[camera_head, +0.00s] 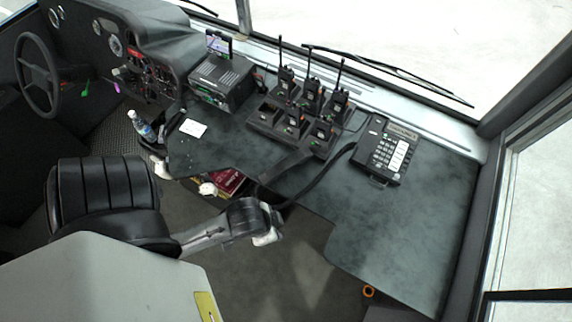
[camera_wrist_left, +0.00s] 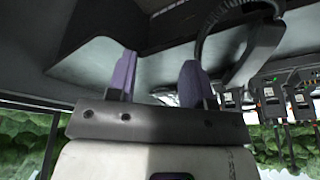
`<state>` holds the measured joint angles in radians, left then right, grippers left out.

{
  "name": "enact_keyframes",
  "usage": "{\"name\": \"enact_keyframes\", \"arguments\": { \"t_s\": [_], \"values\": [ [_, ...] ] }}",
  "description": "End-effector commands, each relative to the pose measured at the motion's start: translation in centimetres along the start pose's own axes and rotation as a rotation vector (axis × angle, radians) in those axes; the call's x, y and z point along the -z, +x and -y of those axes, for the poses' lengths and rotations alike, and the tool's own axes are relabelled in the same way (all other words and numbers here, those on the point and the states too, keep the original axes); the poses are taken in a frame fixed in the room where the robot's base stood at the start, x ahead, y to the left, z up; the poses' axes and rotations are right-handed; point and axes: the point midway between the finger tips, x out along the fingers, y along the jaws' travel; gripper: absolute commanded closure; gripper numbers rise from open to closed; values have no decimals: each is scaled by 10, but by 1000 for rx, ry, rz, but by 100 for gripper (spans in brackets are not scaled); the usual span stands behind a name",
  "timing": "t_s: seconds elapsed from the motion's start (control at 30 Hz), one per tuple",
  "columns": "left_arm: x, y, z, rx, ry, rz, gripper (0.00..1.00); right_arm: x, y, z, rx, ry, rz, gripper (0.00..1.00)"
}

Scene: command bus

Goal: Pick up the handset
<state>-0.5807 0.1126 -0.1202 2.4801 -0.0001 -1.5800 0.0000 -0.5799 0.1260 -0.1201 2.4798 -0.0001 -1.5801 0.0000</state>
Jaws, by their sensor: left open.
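A dark elongated bar that looks like the handset (camera_head: 285,167) lies beside the radio rack and reaches the desk's inner edge. A thick black cord (camera_head: 320,177) curves from it to the desk phone (camera_head: 388,150). In the left wrist view, the handset (camera_wrist_left: 257,52) and the arch of cord (camera_wrist_left: 222,18) are right of the fingers. My left gripper (camera_head: 272,222) is below the handset, beside the desk's inner edge. Its purple fingers, also in the left wrist view (camera_wrist_left: 158,76), are apart with nothing gripped between them. My right gripper is not seen.
The radio rack (camera_head: 262,119) holds several upright radios behind the handset. A black console (camera_head: 222,80), bottle (camera_head: 141,125) and white card (camera_head: 193,128) are to its left. The desk's right part (camera_head: 400,225) is clear. A black seat (camera_head: 105,190) is at left.

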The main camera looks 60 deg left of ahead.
Motion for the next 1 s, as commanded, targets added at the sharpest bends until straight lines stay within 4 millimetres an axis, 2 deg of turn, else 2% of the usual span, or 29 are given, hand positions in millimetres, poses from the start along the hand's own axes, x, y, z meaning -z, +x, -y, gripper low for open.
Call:
{"name": "enact_keyframes", "arguments": {
  "t_s": [0.03,0.27,0.47,0.57,0.67,0.77,0.87,1.0],
  "values": [
    [0,0,0,1,1,0,48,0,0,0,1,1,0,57],
    [0,0,3,7,8,1,26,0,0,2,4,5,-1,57],
    [0,0,3,9,11,1,26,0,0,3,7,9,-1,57],
    [7,2,3,8,6,-16,26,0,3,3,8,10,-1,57],
    [30,7,7,18,7,-75,26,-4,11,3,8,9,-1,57],
    [71,9,15,38,13,-180,26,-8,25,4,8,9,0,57],
    [123,3,26,70,25,-314,26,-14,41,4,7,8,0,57],
    [191,-20,30,104,68,-504,26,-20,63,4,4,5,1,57]
  ]
}}
